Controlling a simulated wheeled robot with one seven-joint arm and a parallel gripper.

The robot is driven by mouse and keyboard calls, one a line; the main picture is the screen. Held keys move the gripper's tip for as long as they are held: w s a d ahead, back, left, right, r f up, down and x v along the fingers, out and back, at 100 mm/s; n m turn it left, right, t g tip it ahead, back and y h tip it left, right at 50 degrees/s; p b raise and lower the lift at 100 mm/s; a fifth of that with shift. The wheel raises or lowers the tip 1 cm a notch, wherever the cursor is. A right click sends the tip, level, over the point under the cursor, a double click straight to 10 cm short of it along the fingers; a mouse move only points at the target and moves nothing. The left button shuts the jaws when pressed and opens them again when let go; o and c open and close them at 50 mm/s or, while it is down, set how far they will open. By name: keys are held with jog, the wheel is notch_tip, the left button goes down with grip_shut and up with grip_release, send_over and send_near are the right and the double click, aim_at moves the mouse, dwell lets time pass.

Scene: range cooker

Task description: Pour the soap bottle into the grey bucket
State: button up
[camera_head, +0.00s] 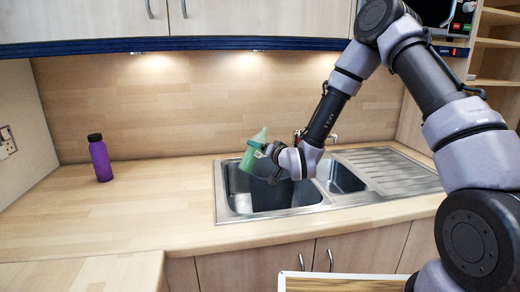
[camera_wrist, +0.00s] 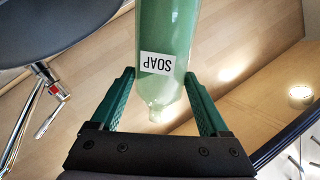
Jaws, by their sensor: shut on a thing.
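The soap bottle (camera_head: 252,152) is pale green and translucent, held over the left basin of the sink. It is tilted, its narrow neck up and to the right, its base down and to the left. My gripper (camera_head: 264,151) is shut on it from the right. In the wrist view the bottle (camera_wrist: 168,30) sits between the two green fingers of my gripper (camera_wrist: 160,78), its SOAP label upside down and its neck towards the palm. A dark grey rounded shape with a rim (camera_wrist: 85,42) fills that view's upper left; I cannot tell if it is the grey bucket.
The steel sink (camera_head: 222,207) is set in the wooden worktop, with a small second basin and a ribbed drainer (camera_head: 390,168) on the right. A tap (camera_wrist: 40,85) shows in the wrist view. A purple bottle (camera_head: 101,160) stands at the left. Wall cupboards (camera_head: 255,18) hang above.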

aim_at(255, 159)
jog(key=shift+s+a+f+m, duration=0.1)
jog(key=shift+m, duration=0.2)
jog(key=shift+s+a+f+m, duration=0.1)
jog(key=shift+s+m, duration=0.05)
jog(key=shift+m, duration=0.15)
dwell(0.9)
jog(key=shift+s+a+f+m+g, duration=0.15)
jog(key=shift+f+m+g, duration=0.1)
jog(key=shift+m+g, duration=0.25)
jog(key=shift+a+f+m, duration=0.1)
jog(key=shift+m, duration=0.2)
dwell(0.6)
jog(key=shift+s+f+m, duration=0.15)
jog(key=shift+f+m, duration=0.05)
jog(key=shift+m, duration=0.1)
jog(key=shift+a, duration=0.1)
jog(key=shift+s+a+f+m+g, duration=0.15)
jog(key=shift+f+m+g, duration=0.15)
jog(key=shift+f+m, duration=0.55)
dwell(1.8)
jog(key=shift+f+m+y, duration=0.15)
jog(key=shift+m+y, duration=0.15)
jog(key=shift+m, duration=0.15)
